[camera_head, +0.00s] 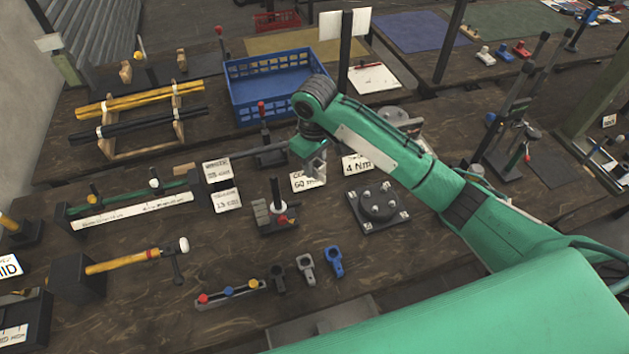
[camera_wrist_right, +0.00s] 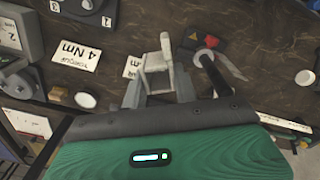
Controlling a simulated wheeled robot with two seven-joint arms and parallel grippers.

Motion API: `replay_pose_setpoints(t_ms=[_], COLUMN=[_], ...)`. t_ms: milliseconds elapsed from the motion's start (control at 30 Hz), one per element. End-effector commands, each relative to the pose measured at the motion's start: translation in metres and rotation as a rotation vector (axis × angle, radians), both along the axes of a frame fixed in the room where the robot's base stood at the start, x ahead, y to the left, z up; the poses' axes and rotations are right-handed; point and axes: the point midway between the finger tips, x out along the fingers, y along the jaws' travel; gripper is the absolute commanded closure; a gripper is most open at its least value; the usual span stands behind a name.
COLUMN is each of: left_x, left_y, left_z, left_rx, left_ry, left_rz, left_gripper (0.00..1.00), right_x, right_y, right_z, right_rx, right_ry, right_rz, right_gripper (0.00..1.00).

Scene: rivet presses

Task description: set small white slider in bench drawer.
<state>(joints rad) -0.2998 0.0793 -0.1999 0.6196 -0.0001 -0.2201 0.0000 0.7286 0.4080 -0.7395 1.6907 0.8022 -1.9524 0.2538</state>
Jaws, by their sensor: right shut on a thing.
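My right gripper (camera_head: 314,172) hangs above the middle of the bench, pointing down. In the right wrist view its fingers (camera_wrist_right: 159,84) are shut on a small pale piece, the small white slider (camera_wrist_right: 158,60), which sticks out past the fingertips. In the head view the slider is hard to tell from the fingers. A grey flat panel (camera_head: 322,322) at the bench's front edge looks like the bench drawer; my green arm covers part of it, and its inside cannot be made out. My left gripper is not in view.
A black press with a red part (camera_head: 278,212) stands close to the gripper; it also shows in the right wrist view (camera_wrist_right: 209,60). A round-topped fixture (camera_head: 378,204), blue and grey clamps (camera_head: 333,261) and a blue crate (camera_head: 270,88) stand around.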

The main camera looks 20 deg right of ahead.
Motion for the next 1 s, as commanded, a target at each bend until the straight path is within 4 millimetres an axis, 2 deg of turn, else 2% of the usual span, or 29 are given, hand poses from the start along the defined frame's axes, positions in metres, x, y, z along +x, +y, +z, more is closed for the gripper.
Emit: replay_pose_setpoints(t_ms=[200, 433, 567, 733, 900, 1000], left_x=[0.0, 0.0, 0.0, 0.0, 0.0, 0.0], left_y=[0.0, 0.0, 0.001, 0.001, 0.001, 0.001], left_z=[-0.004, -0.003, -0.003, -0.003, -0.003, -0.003], left_rx=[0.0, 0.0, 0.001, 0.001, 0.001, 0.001], left_ry=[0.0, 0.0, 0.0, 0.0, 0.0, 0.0], left_rz=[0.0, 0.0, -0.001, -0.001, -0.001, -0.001], left_gripper=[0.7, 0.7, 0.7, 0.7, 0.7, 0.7], right_x=[0.0, -0.01, -0.031, -0.07, -0.105, -0.118], right_y=[0.0, -0.008, -0.021, -0.038, -0.049, -0.053], right_z=[0.019, 0.023, 0.024, 0.027, 0.028, 0.029], right_rx=[0.001, -0.001, -0.001, 0.002, 0.001, 0.001], right_ry=[-0.001, -0.01, -0.02, -0.023, -0.012, -0.006], right_rz=[0.0, -0.055, -0.163, -0.328, -0.457, -0.506], right_gripper=[0.96, 0.96, 0.96, 0.96, 0.96, 0.96])
